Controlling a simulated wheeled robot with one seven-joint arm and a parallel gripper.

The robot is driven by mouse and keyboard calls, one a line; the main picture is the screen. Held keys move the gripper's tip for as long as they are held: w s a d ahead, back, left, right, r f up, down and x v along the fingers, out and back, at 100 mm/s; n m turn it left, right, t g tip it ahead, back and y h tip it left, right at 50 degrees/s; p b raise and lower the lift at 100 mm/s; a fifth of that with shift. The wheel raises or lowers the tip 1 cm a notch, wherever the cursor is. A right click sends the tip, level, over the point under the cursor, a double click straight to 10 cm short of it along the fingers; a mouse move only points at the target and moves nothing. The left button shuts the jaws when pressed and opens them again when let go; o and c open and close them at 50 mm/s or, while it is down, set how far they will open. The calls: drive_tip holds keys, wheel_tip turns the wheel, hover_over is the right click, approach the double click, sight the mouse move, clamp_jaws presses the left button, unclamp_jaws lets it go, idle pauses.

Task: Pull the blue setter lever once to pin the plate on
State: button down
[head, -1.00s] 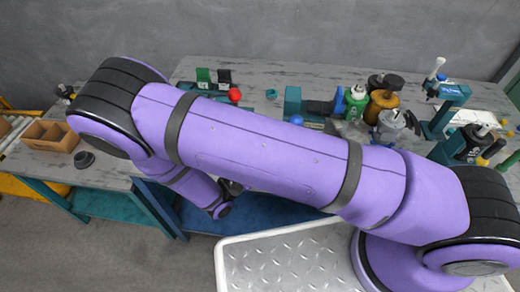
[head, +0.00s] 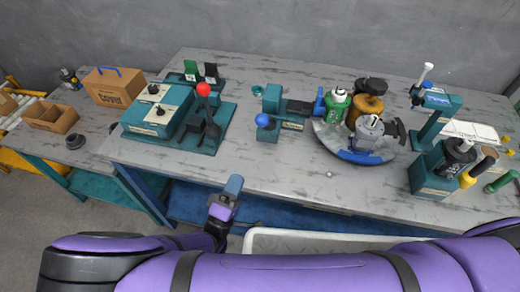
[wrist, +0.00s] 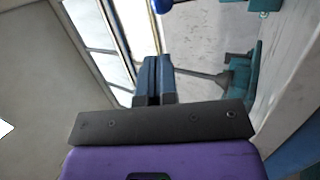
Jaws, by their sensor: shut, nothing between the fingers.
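The blue ball knob (head: 264,120) of the setter lever stands at the left front of a teal fixture (head: 272,98) on the bench. A dark block lies across this fixture, with a blue part at its right end. I cannot tell which part is the plate. My gripper (head: 234,184) is in front of the bench's front edge, below and left of the knob, and apart from it. In the wrist view its blue-grey fingers (wrist: 153,80) are together and empty. The wrist view also shows teal fixture parts and a blue rounded part near the top, which I cannot surely identify.
A teal station (head: 157,110) with a red-knobbed lever (head: 203,89) stands at the left. A curved grey tray (head: 330,142) with bottles and a metal part lies right of the fixture. A teal press (head: 437,112) stands further right. Bare bench lies in front of the fixture.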

drive_tip(key=x, duration=1.3)
drive_tip(key=shift+w+r, duration=0.2)
drive_tip(key=shift+w, duration=0.1)
drive_tip(key=shift+d, duration=0.1)
drive_tip(key=w+d+r+n+g+y, duration=0.1)
drive_tip(key=w+r+n+g+y, duration=0.1)
drive_tip(key=w+r+g, duration=0.5)
drive_tip(key=shift+w+d+r+g+y, duration=0.3)
drive_tip(key=shift+w+y, duration=0.5)
drive_tip(key=shift+w, duration=1.15)
